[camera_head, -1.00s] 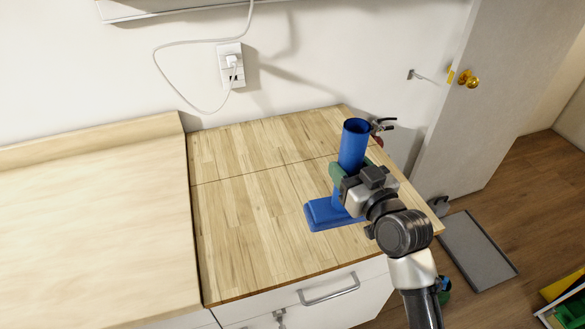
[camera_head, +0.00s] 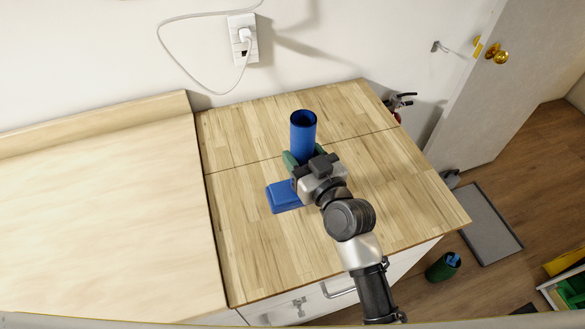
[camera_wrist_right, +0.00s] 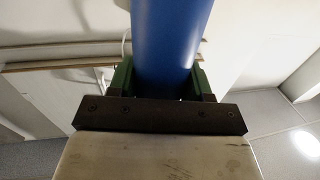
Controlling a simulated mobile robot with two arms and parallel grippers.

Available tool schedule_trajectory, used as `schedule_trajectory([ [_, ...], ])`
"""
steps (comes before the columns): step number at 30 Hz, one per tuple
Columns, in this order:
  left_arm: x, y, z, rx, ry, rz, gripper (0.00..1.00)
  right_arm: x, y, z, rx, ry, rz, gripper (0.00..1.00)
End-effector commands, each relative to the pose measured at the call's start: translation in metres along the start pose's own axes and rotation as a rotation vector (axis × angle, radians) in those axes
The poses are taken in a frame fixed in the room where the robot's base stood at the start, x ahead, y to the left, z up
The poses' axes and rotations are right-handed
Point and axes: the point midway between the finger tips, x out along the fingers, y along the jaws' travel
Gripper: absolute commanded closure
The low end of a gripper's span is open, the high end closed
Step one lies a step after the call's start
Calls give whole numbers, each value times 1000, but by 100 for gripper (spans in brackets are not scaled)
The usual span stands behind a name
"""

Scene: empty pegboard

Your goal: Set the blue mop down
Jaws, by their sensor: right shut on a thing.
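The blue mop (camera_head: 303,137) has an upright hollow blue tube and a flat blue foot (camera_head: 284,197). In the head view it is over the wooden counter top (camera_head: 250,240), near the middle. Whether its foot touches the wood I cannot tell. My right gripper (camera_head: 300,163) is shut on the tube, its green fingers on either side. In the right wrist view the blue tube (camera_wrist_right: 168,45) stands between the green fingers (camera_wrist_right: 160,82). The lower part of the tube is hidden behind my gripper. My left gripper is not in view.
A paler, bare counter (camera_head: 100,220) adjoins on the left. The wood around the mop is clear. A wall socket with a white plug (camera_head: 243,38) is behind. A grey mat (camera_head: 478,225) and a green container (camera_head: 443,267) are on the floor at the right.

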Motion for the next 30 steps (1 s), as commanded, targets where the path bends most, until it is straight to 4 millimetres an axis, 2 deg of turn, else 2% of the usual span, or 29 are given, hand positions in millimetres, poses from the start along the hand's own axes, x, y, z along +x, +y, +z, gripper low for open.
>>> schedule_trajectory([
  [3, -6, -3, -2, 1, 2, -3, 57, 0, -17, 9, 2, 1, 0, 96],
  [6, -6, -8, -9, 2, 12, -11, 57, 0, -24, 13, 0, 3, 1, 96],
  [11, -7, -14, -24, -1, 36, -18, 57, 0, -25, 32, -4, -1, 0, 96],
  [15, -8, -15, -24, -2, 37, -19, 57, 0, -25, 51, -4, 0, -1, 96],
  [28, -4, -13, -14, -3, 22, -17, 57, 0, -25, 59, -2, 3, 1, 96],
  [29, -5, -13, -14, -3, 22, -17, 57, 0, -25, 59, -1, 1, 1, 47],
  [30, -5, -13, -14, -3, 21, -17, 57, 0, -25, 58, -1, 1, 1, 41],
])
